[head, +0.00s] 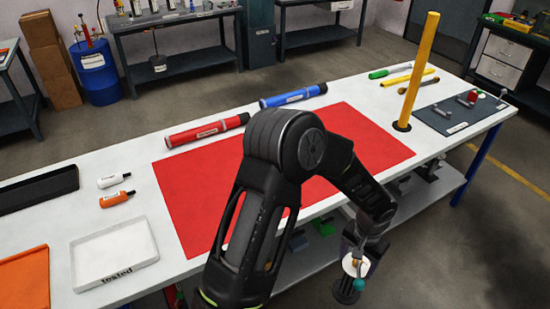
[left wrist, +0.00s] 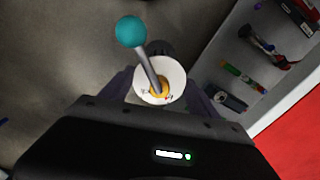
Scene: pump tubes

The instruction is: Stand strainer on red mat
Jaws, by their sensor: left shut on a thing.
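The red mat (head: 370,140) lies flat on the white table, partly hidden behind my left arm; its edge also shows in the left wrist view (left wrist: 298,140). My left gripper (head: 357,252) is beyond the table's front edge, over the floor. It is shut on what looks like the strainer (head: 347,290), a dark piece with a white round face (left wrist: 172,72) and an orange centre. A grey rod with a teal ball (left wrist: 130,31) stands out from that face. The fingers hide part of the piece. It is off the mat. My right gripper is not in view.
A red tube (head: 205,132) and a blue tube (head: 293,96) lie behind the mat. A tall yellow tube (head: 418,70) stands upright at right, near a dark tool mat (head: 430,119). A white tray (head: 112,255) and two small bottles are at left. The mat's visible surface is clear.

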